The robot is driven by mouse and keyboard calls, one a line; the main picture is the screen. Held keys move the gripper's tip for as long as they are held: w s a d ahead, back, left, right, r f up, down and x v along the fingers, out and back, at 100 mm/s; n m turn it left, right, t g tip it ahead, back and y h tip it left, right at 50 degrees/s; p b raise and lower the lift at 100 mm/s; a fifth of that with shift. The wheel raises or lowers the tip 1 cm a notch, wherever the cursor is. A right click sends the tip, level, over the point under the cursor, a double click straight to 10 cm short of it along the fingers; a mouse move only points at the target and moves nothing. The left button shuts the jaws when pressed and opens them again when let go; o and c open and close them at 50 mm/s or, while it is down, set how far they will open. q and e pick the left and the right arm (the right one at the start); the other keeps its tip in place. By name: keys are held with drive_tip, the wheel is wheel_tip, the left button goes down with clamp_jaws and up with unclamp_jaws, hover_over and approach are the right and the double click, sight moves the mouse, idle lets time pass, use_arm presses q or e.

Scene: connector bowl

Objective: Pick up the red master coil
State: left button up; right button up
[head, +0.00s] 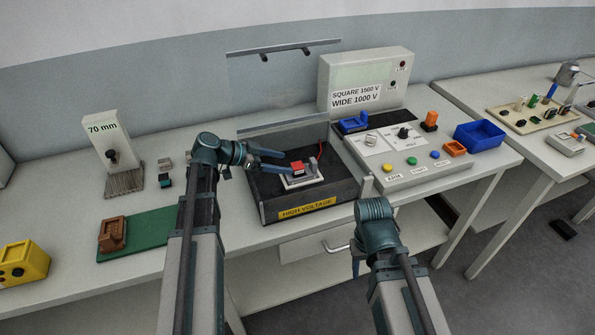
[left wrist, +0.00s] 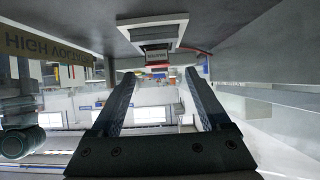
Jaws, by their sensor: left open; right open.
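The red master coil (head: 297,167) is a small red-topped block on a white holder (head: 303,182) inside the dark high-voltage tray (head: 278,214). In the left wrist view, the coil (left wrist: 157,66) shows red and dark with a small label, upside down, just beyond my fingertips and between their lines. My left gripper (head: 287,162) reaches into the tray from the left, open and empty, with its fingers close to the coil. Whether they touch it I cannot tell. My right gripper (head: 355,264) hangs open in front of the table edge, partly hidden by its own wrist, away from the coil.
A clear raised cover (head: 280,90) stands behind the tray. The control panel (head: 410,150) with knobs and buttons is to the right. A 70 mm gauge (head: 106,140), a green mat (head: 150,228) with a brown block and a yellow block (head: 24,262) lie left.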

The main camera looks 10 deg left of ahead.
sight(295, 166)
use_arm(q)
drive_tip(key=b+x, duration=0.2)
drive_tip(key=x, duration=0.2)
drive_tip(key=shift+s+f, duration=0.15)
drive_tip(key=shift+f, duration=0.05)
drive_tip(key=shift+w+d+f, duration=0.1)
drive_tip(key=shift+w+d, duration=0.15)
drive_tip(key=shift+d, duration=0.15)
drive_tip(key=shift+c, duration=0.3)
clamp_jaws()
